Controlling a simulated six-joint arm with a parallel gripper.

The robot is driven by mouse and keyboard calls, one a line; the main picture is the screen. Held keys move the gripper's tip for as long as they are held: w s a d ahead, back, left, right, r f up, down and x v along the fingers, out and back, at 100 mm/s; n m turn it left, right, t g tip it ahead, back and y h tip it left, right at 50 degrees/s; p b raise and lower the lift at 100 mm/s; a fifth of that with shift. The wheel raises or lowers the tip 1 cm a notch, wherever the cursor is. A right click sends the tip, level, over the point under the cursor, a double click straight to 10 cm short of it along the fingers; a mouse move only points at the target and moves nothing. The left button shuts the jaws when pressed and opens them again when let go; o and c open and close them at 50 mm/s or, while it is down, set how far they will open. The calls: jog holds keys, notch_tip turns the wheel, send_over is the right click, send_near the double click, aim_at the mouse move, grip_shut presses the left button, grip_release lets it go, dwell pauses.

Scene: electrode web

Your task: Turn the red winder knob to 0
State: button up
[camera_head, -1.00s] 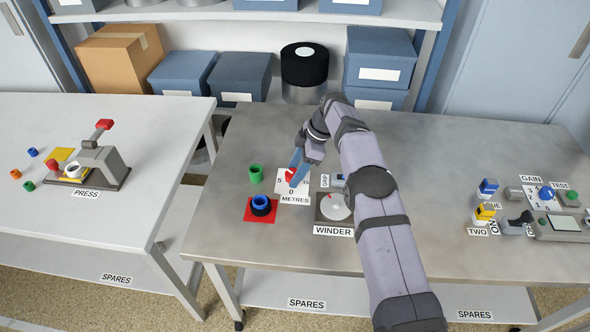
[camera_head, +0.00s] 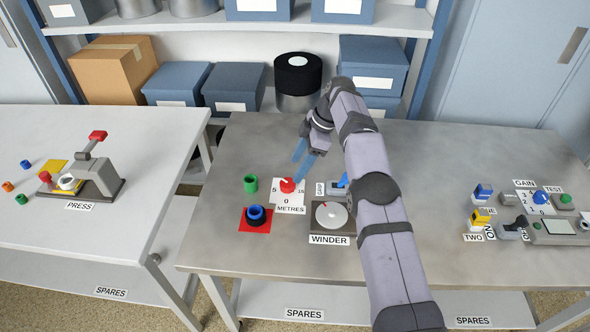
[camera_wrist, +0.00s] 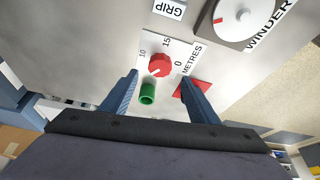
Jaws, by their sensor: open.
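The red winder knob (camera_head: 288,186) sits on a white dial card marked METRES (camera_head: 291,209). In the head view 0 is at the near side, 5 at the left and 15 at the right. The red knob (camera_wrist: 160,66) also shows in the wrist view with 10, 15 and 0 around it. A pale mark on it seems to point between 10 and 5. My gripper (camera_head: 304,157) is open and empty, above and behind the knob in the head view. In the wrist view its two blue fingers (camera_wrist: 165,76) stand apart on either side of the knob, not touching it.
A green cylinder (camera_head: 250,184) stands left of the dial. A blue-and-black ring piece (camera_head: 256,214) sits on a red square. The winder (camera_head: 331,216) with its pale disc and the blue GRIP lever (camera_head: 340,182) are close on the right. Bare table lies behind the dial.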

jog(key=shift+d+r, duration=0.15)
jog(key=shift+r, duration=0.05)
jog(key=s+a+r+n+h+p, duration=0.1)
jog(key=s+a+r+n+p, duration=0.15)
jog(key=s+a+r, duration=0.7)
jog(key=d+f+m+t+h, duration=0.2)
jog(key=d+f+m+h, duration=0.1)
jog(key=d+f+m, duration=0.55)
jog(key=w+a+f+m+t, duration=0.1)
jog(key=w+m, duration=0.4)
jog(key=m, duration=0.7)
jog(key=shift+w+a+t+b, duration=0.3)
jog(key=shift+a+t, duration=0.3)
jog(key=shift+t, duration=0.5)
